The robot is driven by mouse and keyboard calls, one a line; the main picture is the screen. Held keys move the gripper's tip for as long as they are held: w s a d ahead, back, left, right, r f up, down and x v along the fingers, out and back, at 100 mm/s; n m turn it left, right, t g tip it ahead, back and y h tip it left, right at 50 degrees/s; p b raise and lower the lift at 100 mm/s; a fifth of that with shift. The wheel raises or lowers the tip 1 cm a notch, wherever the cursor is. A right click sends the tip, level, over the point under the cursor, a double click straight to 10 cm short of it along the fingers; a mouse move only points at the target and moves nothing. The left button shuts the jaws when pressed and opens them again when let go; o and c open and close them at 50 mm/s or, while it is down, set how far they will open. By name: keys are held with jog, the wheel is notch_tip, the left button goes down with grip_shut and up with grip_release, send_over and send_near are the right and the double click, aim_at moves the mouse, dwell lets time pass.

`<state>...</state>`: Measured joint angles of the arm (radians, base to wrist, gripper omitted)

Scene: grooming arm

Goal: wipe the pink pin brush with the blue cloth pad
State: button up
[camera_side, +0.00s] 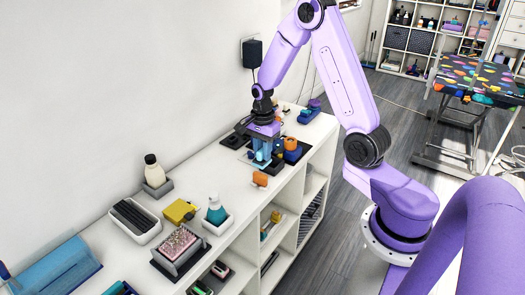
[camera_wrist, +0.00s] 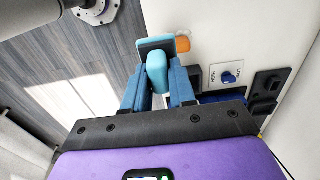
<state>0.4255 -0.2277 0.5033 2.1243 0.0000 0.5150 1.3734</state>
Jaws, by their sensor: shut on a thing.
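The pink pin brush (camera_side: 178,243) rests bristles up in a dark holder (camera_side: 163,266) near the front of the white counter in the side view. My gripper (camera_side: 262,158) is well behind it, pointing down over the far part of the counter. It is shut on the blue cloth pad, whose light blue rounded grip (camera_wrist: 157,72) sits between the fingers (camera_wrist: 157,85) in the wrist view. The pad's flat, dark-edged end (camera_wrist: 148,43) is beyond the fingertips. In the side view the pad is small and partly hidden by the fingers.
A wall lies along the left.

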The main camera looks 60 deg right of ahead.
aim_at(261, 150)
jog(key=r, duration=0.7)
jog(key=shift+w+a+r, duration=0.15)
jog(key=shift+a+r, duration=0.1)
jog(key=shift+a, duration=0.05)
jog(key=w+a+n, duration=0.2)
jog(key=a+n, duration=0.3)
jog(key=a, duration=1.4)
jog(key=w+a+n, duration=0.2)
jog(key=a+n, duration=0.2)
jog(key=a, duration=1.5)
jog(key=shift+s+d+f, duration=0.1)
jog(key=shift+d+f, duration=0.1)
jog(key=shift+f, duration=2.65)
jog(key=shift+s+d+f, duration=0.1)
jog(key=shift+d+f, duration=0.1)
jog(key=shift+f, duration=3.55)
jog(key=shift+w+d, duration=0.1)
jog(key=shift+d, duration=4)
jog(key=shift+a, duration=4.15)
notch_tip(261, 150, up, 8)
